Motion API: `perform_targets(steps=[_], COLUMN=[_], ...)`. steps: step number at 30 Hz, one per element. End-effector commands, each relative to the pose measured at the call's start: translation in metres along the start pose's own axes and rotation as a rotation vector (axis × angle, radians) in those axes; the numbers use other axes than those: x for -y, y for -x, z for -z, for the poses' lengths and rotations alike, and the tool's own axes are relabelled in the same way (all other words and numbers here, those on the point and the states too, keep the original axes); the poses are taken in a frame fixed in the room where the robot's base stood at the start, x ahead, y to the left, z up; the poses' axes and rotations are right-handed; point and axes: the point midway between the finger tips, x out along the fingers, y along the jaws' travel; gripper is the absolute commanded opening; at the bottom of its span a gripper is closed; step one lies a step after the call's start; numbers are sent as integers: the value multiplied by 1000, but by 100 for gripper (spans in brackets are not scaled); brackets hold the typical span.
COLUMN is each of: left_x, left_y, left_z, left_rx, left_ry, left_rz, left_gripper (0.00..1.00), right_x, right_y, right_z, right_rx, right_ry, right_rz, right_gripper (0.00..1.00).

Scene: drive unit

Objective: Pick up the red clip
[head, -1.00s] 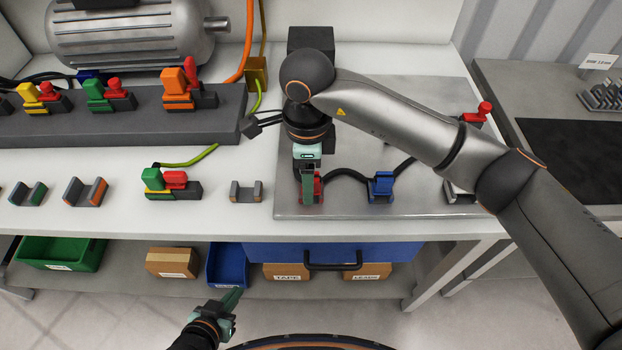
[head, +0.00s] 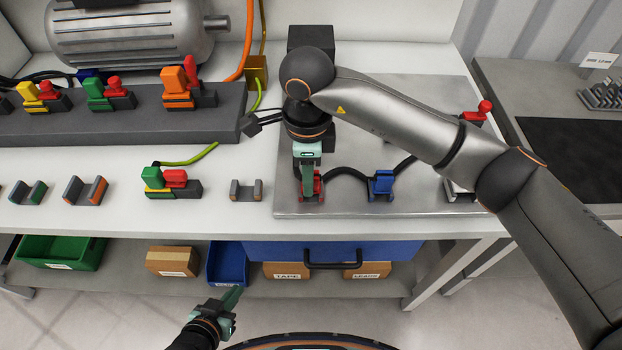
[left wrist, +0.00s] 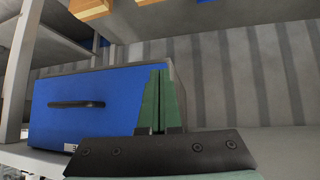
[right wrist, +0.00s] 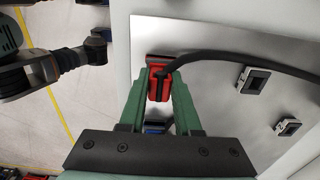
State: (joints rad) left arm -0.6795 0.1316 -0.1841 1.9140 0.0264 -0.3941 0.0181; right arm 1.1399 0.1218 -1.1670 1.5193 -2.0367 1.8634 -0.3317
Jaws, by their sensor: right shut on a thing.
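The red clip (head: 319,187) is at the front left of the grey metal plate (head: 425,190), with a black cable joined to it. My right gripper (head: 308,190) points down over it, and its fingers partly hide the clip in the head view. In the right wrist view the red clip (right wrist: 159,84) sits between the fingertips, and my right gripper is shut on it. I cannot tell whether the clip still touches the plate. My left gripper (head: 234,295) is low in front of the bench; its fingers are together and empty in the left wrist view (left wrist: 159,100).
A blue clip (head: 381,186) holds the same cable just right of the red clip. An empty grey holder (head: 246,191) and a green and red connector (head: 170,183) stand to the left. A blue drawer (head: 400,254) is under the bench top.

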Motion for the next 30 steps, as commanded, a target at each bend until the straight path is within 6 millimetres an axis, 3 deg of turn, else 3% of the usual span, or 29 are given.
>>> perform_targets(steps=[17, 23, 30], left_x=[0, 0, 1], left_y=[-2, -7, -9], left_z=[-2, -7, -10], left_rx=[-1, -1, -1], left_ry=[0, 0, 0], left_rz=[0, 0, 0], left_gripper=[0, 0, 0], right_x=[0, 1, -44], right_y=[6, 32, 86], right_z=[0, 0, 0], right_rx=[1, 0, 1], right_ry=[1, 1, 5], right_rz=[2, 7, 10], right_gripper=[0, 0, 0])
